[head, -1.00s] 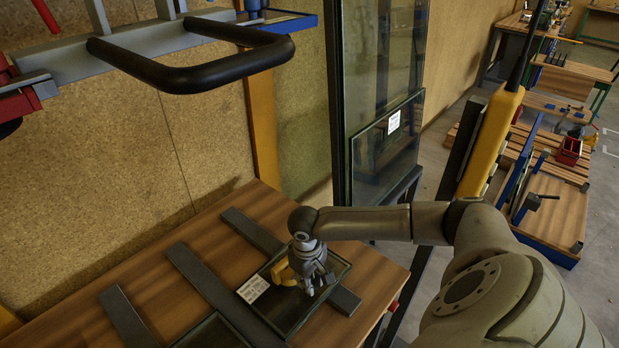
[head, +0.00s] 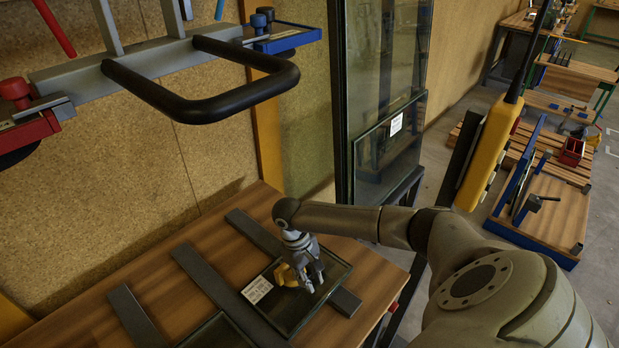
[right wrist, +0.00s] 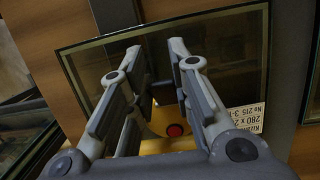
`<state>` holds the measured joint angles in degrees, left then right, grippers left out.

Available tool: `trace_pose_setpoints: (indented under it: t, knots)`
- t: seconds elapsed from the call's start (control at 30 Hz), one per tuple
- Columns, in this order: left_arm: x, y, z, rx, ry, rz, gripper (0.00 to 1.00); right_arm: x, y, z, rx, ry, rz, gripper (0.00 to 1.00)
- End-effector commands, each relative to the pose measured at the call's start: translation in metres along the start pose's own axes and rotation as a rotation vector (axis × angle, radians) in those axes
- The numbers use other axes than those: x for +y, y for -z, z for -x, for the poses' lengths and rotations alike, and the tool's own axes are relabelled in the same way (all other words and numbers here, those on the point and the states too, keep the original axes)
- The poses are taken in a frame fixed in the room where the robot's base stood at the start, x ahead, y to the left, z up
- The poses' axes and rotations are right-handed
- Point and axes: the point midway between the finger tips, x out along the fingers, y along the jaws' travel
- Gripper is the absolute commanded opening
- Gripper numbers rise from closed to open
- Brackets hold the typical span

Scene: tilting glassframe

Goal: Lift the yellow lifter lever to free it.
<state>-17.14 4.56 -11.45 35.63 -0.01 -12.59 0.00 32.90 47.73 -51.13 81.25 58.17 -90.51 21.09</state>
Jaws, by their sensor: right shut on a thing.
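The yellow lifter lever (head: 287,275) sits on a dark glass pane (head: 331,270) that lies on the wooden table, next to a white label (head: 257,290). My right gripper (head: 312,283) reaches down over the pane and is shut on the lever. In the right wrist view, the right gripper's fingers (right wrist: 160,95) stand on either side of a yellow part (right wrist: 165,122) with a red round button. The fingers hide much of the lever. Whether it is clear of the glass cannot be told. My left gripper is not in view.
Dark bars (head: 205,278) cross the wooden table (head: 225,260). A frame with a black handle (head: 215,108) hangs above it at upper left. Upright glass panes (head: 388,150) stand behind, and a yellow hanging controller (head: 490,150) is at right.

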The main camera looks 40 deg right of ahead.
Motion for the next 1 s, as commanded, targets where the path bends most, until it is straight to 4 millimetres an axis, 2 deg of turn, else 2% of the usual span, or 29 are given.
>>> trace_pose_setpoints:
  t: [0.07, 0.1, 0.23, 0.53, 0.67, 0.77, 1.0]
  knots:
    - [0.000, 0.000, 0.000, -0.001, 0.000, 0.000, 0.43, -0.001, -0.001, -0.001, -0.004, 0.001, 0.002, 0.00]
    - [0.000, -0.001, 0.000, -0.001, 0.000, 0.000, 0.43, -0.001, -0.001, -0.001, -0.004, 0.001, 0.002, 0.25]
    - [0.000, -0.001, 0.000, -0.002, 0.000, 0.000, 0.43, -0.001, -0.001, -0.001, -0.003, 0.001, 0.002, 0.42]
    - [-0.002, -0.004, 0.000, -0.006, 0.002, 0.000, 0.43, 0.000, -0.001, 0.000, -0.001, 0.000, 0.001, 0.43]
    - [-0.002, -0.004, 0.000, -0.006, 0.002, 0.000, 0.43, -0.001, 0.000, 0.008, 0.002, 0.001, 0.001, 0.43]
    - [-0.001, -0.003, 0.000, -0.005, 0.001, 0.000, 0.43, 0.000, 0.000, 0.023, 0.003, 0.000, 0.000, 0.43]
    - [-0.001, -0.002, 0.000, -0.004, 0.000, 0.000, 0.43, -0.001, 0.001, 0.075, 0.003, 0.001, 0.002, 0.43]
